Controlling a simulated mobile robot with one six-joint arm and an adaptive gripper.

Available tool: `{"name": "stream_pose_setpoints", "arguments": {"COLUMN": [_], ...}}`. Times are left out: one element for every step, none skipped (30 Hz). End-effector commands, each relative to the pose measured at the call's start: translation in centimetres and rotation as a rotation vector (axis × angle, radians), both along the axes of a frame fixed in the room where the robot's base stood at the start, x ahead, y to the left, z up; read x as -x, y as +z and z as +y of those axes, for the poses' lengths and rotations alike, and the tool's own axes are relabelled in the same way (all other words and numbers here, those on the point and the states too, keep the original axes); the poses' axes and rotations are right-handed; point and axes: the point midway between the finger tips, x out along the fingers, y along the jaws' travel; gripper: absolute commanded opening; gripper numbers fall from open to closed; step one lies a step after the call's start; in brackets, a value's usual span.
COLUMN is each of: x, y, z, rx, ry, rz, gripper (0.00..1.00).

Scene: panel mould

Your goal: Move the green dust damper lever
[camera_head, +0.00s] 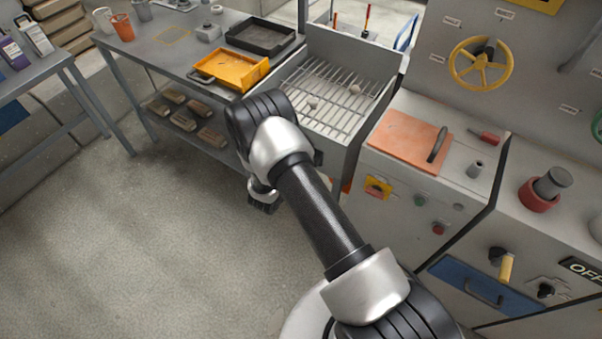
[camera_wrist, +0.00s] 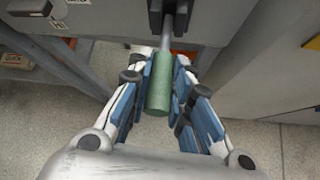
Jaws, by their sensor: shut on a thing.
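The green dust damper lever (camera_wrist: 159,84) shows in the wrist view, a green cylindrical grip on a short grey rod. The rod runs up to a dark bracket on the grey cabinet face. My gripper (camera_wrist: 160,98) has its blue-padded fingers on both sides of the green grip and is shut on it. In the head view my arm reaches down beside the grate unit. The lever and my fingertips are hidden there behind my arm.
The grey unit with a metal grate (camera_head: 325,98) stands behind my arm. A bench with a yellow tray (camera_head: 230,69) and a black tray (camera_head: 260,37) is at the left. The control cabinet with an orange plate (camera_head: 408,138) is at the right. The floor at lower left is clear.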

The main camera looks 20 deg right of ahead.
Motion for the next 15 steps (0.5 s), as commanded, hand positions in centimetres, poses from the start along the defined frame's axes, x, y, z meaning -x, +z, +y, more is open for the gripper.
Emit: {"name": "stream_pose_setpoints", "arguments": {"x": [-0.1,-0.2,-0.2,-0.2,-0.3,-0.3,-0.4,-0.5,-0.5,-0.5,-0.6,-0.6,-0.7,-0.7,-0.7], "y": [1.0,1.3,1.5,1.7,1.9,2.1,2.3,2.5,2.7,2.8,2.9,3.0,3.2,3.2,3.3], "z": [-0.3,-0.3,-0.4,-0.4,-0.5,-0.5,-0.6,-0.6,-0.7,-0.7,-0.8,-0.8,-0.9,-0.9,-1.0], "rx": [-0.035,-0.054,-0.08,-0.1,-0.117,-0.14,-0.155,-0.17,-0.189,-0.203,-0.216,-0.231,-0.242,-0.251,-0.262], "ry": [-0.006,-0.007,-0.005,-0.006,-0.005,-0.005,-0.006,-0.004,-0.004,-0.004,-0.005,-0.003,-0.003,-0.003,-0.003], "rz": [0.022,0.037,0.058,0.071,0.085,0.103,0.116,0.127,0.143,0.153,0.163,0.175,0.183,0.191,0.2], "gripper": [0.0,0.0,0.0,0.0,0.0,0.0,0.0,0.0,0.0,0.0,0.0,0.0,0.0,0.0,0.0]}}
